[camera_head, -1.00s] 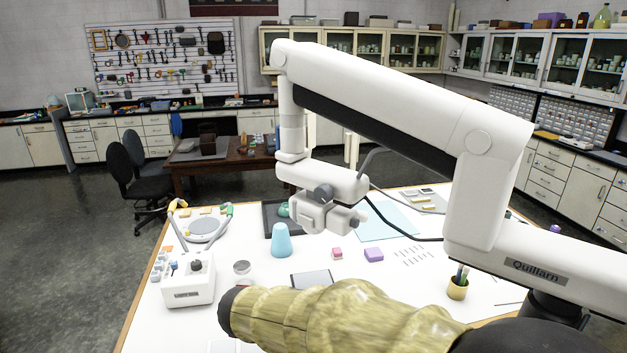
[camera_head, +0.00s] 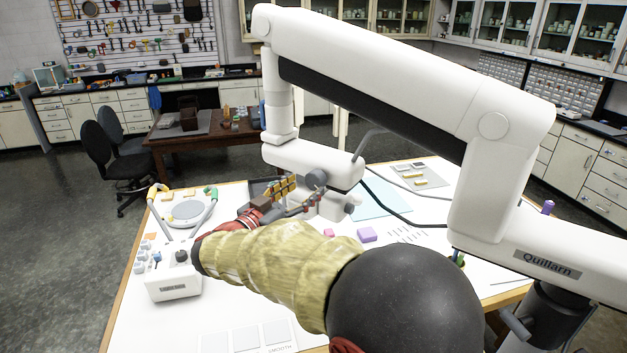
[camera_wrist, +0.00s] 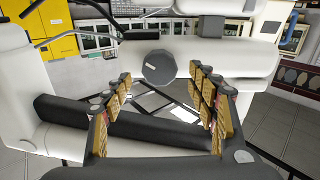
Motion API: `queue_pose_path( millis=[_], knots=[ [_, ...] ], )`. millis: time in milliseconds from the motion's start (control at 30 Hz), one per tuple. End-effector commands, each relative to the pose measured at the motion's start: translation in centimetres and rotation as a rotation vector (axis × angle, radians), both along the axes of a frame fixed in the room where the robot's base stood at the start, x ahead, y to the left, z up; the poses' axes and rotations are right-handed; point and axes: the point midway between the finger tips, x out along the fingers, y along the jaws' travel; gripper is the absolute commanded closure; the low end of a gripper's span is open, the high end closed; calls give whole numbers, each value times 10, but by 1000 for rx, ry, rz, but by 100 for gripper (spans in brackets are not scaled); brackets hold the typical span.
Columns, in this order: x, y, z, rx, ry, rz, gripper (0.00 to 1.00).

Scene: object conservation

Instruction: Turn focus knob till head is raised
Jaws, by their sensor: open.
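A white boom microscope labelled Quillarn (camera_head: 400,85) spans the table in the head view. A dark grey round knob (camera_head: 316,179) sits on the white housing at its hanging end, above the microscope head (camera_head: 333,206). My gripper (camera_head: 304,190) is open beside this housing, its gold-padded fingers pointing at the knob. In the wrist view the knob (camera_wrist: 158,67) faces me between and beyond the fingertips of my gripper (camera_wrist: 160,76). The fingers appear empty; contact with the knob cannot be told. Part of the head is hidden behind my gripper.
The white table (camera_head: 400,270) holds a labelled control box (camera_head: 172,280), a grey round device with two curved arms (camera_head: 188,212), a purple block (camera_head: 367,234) and a blue sheet (camera_head: 385,200). A black cable (camera_head: 400,217) hangs right of the head.

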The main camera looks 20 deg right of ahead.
Motion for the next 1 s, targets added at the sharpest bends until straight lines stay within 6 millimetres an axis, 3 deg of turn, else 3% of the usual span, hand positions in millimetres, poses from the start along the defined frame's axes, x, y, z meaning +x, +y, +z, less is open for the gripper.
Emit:
queue_pose_path(
  millis=[300,700,1000],
  knots=[
    [28,-34,1,-1,2,-1,42],
    [33,-40,0,-1,2,0,42],
    [33,-40,0,-1,2,0,59]
  ],
)
